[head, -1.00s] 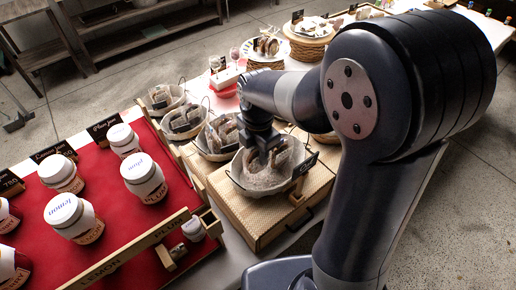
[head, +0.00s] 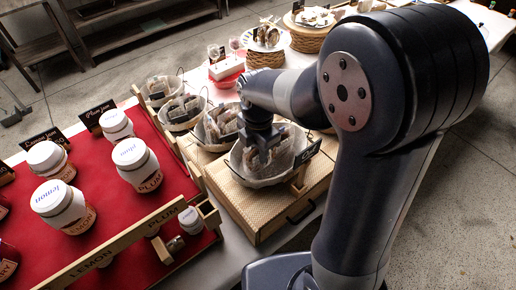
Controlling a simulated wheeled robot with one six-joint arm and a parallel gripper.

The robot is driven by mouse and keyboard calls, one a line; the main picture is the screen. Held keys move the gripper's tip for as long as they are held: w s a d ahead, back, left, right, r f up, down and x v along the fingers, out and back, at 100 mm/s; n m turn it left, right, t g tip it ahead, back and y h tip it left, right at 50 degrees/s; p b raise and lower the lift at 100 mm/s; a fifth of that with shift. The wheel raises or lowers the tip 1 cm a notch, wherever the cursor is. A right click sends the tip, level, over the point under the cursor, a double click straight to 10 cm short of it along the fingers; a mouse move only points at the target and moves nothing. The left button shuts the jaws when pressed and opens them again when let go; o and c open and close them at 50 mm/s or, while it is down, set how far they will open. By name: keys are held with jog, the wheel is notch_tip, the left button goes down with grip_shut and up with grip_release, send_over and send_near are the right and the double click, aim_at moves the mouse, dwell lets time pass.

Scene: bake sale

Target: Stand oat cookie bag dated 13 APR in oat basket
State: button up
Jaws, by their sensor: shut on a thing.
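My gripper (head: 264,152) points down into the nearest lined basket (head: 247,180), which stands on a woven box. The gripper is shut on a clear bag of cookies (head: 256,164), low inside the basket; the fingers hide part of the bag. Other bags (head: 290,142) stand beside it in the same basket. A small black sign (head: 307,153) stands at the basket's right side; its lettering is too small to read fully. No date on any bag can be read. Whether the held bag touches the basket floor is hidden.
More lined baskets with bags (head: 183,110) stand in a row behind. Jam jars (head: 137,165) fill a red-covered table (head: 115,215) at left, with a wooden rail marked lemon and plum (head: 120,245). Plates of baked goods (head: 267,37) stand farther back.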

jog(key=shift+f+b, duration=0.35)
jog(key=shift+f, duration=0.2)
jog(key=o, duration=0.8)
jog(key=shift+r, duration=0.15)
notch_tip(320, 180, up, 12)
jog(key=p, duration=1)
jog(key=shift+r, duration=0.1)
notch_tip(320, 180, down, 12)
jog(key=b, duration=0.9)
jog(key=shift+r, duration=0.15)
jog(key=shift+r, duration=0.2)
